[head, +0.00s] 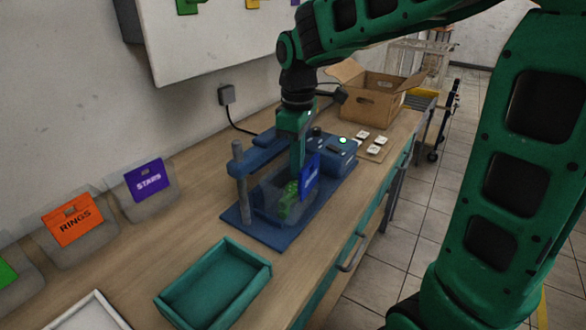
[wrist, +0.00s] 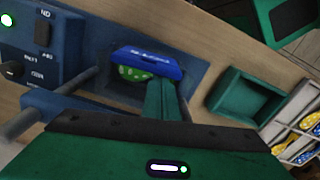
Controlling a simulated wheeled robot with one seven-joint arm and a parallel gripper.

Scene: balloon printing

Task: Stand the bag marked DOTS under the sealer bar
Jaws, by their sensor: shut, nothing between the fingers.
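A clear bag with a blue header card (head: 309,178) and green dotted contents (head: 287,203) stands in the tray of the blue sealer (head: 255,228). The lettering on its card is too small to read. In the wrist view, the blue card (wrist: 150,62) tops the green dotted bag (wrist: 134,74) in a dark recess. My gripper (head: 297,172) points down right beside the card; its closed fingers also show in the wrist view (wrist: 166,95). They hold nothing. I cannot tell whether they touch the bag. My arm partly hides the sealer bar (head: 257,157).
An empty teal tray (head: 262,270) lies in front of the sealer. Bags marked RINGS (head: 73,225) and STARS (head: 149,181) stand along the wall. A cardboard box (head: 371,104) and small white pieces (head: 377,149) are behind. The bench edge runs along the right.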

